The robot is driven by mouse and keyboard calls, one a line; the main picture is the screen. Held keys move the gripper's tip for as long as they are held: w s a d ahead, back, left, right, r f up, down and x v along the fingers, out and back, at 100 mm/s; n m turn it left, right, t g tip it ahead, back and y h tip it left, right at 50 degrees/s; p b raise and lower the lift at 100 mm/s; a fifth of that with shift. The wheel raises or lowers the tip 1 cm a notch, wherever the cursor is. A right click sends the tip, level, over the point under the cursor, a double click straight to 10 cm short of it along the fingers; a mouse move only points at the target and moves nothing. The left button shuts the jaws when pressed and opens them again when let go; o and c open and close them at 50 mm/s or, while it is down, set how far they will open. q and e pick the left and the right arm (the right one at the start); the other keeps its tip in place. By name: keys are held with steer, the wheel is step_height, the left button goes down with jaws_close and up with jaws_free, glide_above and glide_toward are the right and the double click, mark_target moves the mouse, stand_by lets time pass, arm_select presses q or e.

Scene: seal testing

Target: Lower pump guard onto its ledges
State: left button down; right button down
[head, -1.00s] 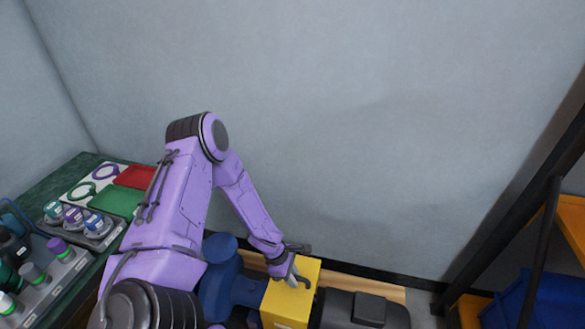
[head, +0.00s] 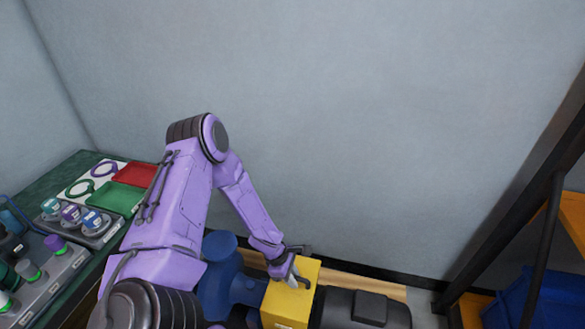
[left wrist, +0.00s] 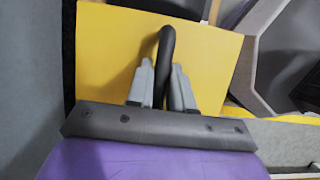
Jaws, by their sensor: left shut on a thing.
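The yellow pump guard (head: 292,302) is a box-like cover between the blue pump (head: 219,283) and the dark motor (head: 362,308) in the head view. It fills much of the left wrist view (left wrist: 108,62), with a black handle (left wrist: 166,45) on its top. My left gripper (head: 293,276) is over the guard's top, its fingers (left wrist: 162,78) shut on the handle. The ledges and the guard's lower edge are hidden, so I cannot tell whether the guard rests on them. My right gripper is not in view.
A blue bin (head: 530,303) stands on an orange-and-black rack at right. A plain wall is behind.

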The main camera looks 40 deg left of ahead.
arm_select(q)
steer(key=shift+s+d+f+b, duration=0.15)
steer(key=shift+f+b, duration=0.7)
steer(key=shift+f, duration=0.45)
stand_by(0.4)
steer(key=c, duration=1.1)
jaws_free()
steer(key=shift+o, duration=0.9)
steer(key=shift+r, duration=0.1)
